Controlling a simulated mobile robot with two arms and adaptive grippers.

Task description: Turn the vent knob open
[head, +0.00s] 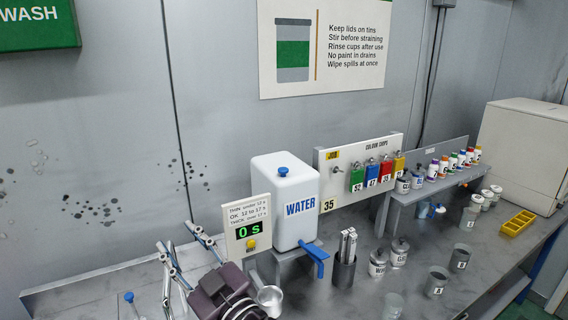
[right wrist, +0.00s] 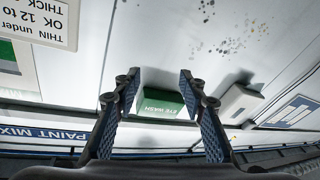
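My right gripper (head: 180,238) is at the lower left, left of the container and apart from the knob. Its two fingers are spread and empty, as the right wrist view (right wrist: 157,77) also shows. The knob does not show in the wrist view. My left gripper is not in view.
A timer panel (head: 247,229) reading 0 s stands between my right gripper and the container. A metal cup (head: 269,299) is below it. A dark holder of rods (head: 344,272), lidded tins (head: 378,262) and a colour-chip board (head: 330,160) are to the right.

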